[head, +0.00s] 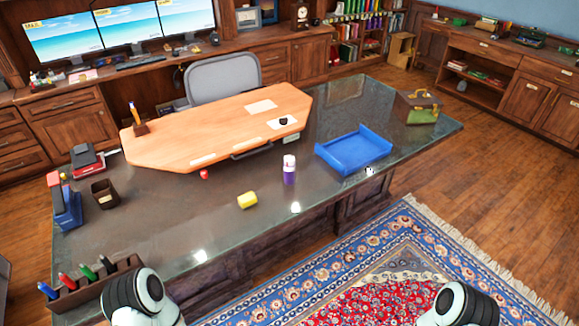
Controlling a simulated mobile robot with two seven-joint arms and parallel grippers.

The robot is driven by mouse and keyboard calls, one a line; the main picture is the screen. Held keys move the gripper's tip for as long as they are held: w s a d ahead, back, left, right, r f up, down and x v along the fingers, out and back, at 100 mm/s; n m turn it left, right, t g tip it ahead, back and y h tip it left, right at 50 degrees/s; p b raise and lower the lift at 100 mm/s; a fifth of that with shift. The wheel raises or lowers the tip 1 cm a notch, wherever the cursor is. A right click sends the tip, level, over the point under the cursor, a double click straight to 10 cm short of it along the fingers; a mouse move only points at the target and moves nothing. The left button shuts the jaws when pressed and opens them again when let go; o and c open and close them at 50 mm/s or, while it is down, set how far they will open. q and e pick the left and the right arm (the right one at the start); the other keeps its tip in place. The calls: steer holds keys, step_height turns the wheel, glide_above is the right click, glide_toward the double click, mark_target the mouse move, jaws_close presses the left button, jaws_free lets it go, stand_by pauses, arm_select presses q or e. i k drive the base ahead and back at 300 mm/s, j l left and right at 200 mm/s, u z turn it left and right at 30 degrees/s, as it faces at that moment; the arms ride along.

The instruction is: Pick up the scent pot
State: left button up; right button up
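I cannot tell for sure which object is the scent pot. A small purple jar with a pale pink and white top (289,169) stands upright near the middle of the dark desk. A yellow short cylinder (247,200) lies to its left, nearer the front edge. A small black round object (283,121) sits on a white paper on the raised wooden desktop. Only rounded white and black links of my two arms show at the bottom; neither gripper is in view, and nothing on the desk is touched by my arms.
The dark desk (150,220) holds a blue tray (353,150), a green and brown case (416,107), a dark cup (104,194) and a pen rack (95,284). A grey chair (222,78) stands behind. A patterned rug (400,260) covers the floor in front.

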mark_target(288, 171)
steer(key=u, duration=0.45)
steer(key=i+l+u, duration=0.1)
steer(key=u, duration=0.3)
steer(key=l+u, duration=0.15)
steer(key=u, duration=0.3)
steer(key=l+u, duration=0.75)
steer(key=l, duration=0.3)
